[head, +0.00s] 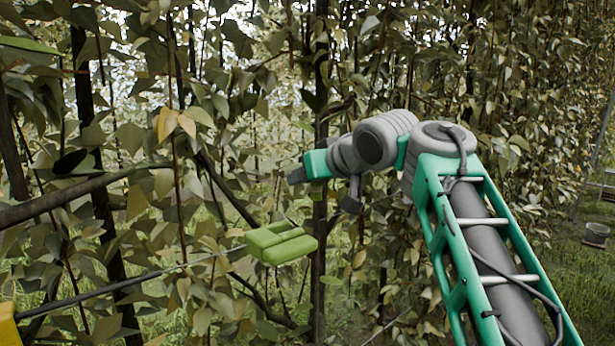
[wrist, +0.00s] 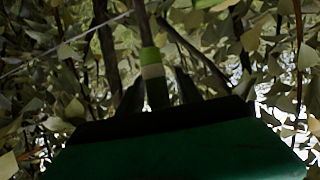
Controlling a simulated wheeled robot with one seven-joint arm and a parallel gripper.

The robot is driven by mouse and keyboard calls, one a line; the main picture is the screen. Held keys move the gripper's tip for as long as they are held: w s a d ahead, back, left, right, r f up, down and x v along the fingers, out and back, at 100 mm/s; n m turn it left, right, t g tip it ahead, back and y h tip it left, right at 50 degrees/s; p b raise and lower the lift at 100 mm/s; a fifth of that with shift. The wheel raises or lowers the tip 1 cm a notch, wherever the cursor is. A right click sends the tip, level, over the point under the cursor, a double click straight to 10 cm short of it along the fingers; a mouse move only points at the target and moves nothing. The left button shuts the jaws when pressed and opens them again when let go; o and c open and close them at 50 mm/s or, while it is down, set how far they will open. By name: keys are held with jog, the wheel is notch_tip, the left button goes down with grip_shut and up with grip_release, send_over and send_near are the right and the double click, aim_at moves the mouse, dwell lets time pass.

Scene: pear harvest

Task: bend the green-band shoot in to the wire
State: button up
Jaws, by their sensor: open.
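The band is not clear there. A thin pale wire (wrist: 65,43) slants across the upper left of the wrist view, left of the shoot.
A bright green block-like object (head: 282,243) hangs below my gripper in the head view. A thick bare branch (head: 70,195) reaches in from the left. Dense leaves and dark stems surround the gripper. A grey bucket (head: 597,233) stands on grass at the far right.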

jog(key=v, duration=0.7)
jog(key=shift+s+r, duration=0.2)
jog(key=shift+s, duration=0.15)
jog(key=shift+d, duration=0.15)
